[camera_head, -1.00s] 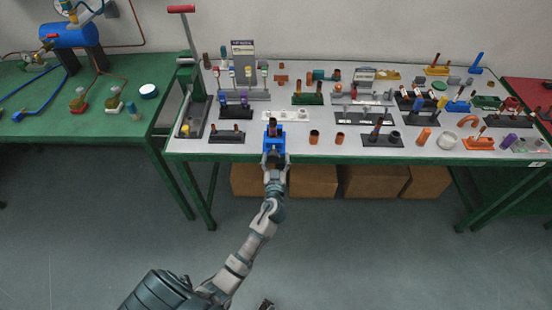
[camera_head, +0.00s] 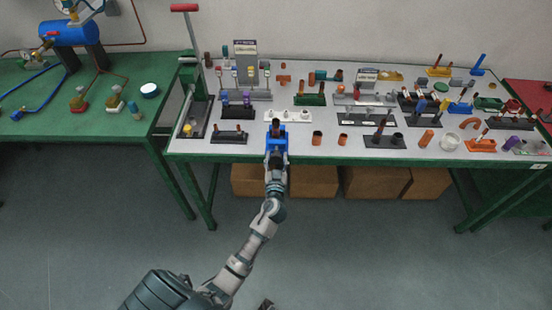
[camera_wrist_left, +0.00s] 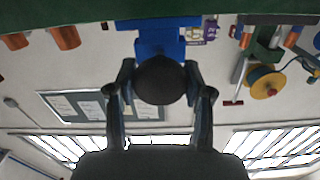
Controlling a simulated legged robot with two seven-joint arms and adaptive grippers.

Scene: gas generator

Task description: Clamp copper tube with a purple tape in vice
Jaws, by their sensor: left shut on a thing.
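The blue vice (camera_head: 276,140) stands at the front edge of the grey-topped table. A copper tube (camera_head: 275,125) stands upright in or just behind its jaws. At this size I cannot tell whether the tube has purple tape or how tightly it is held. My left gripper (camera_head: 276,158) is at the front of the vice. In the left wrist view, its fingers are shut on a dark round knob (camera_wrist_left: 160,80) in front of the blue vice body (camera_wrist_left: 158,35). A small dark part at the bottom edge may be my right gripper (camera_head: 267,304); its fingers cannot be made out.
Two short copper pieces (camera_head: 317,138) stand right of the vice. A white holder (camera_head: 289,115) lies behind it. A black block (camera_head: 229,137) and a tall red-handled press (camera_head: 190,90) stand to the left. Many other fittings crowd the table to the right.

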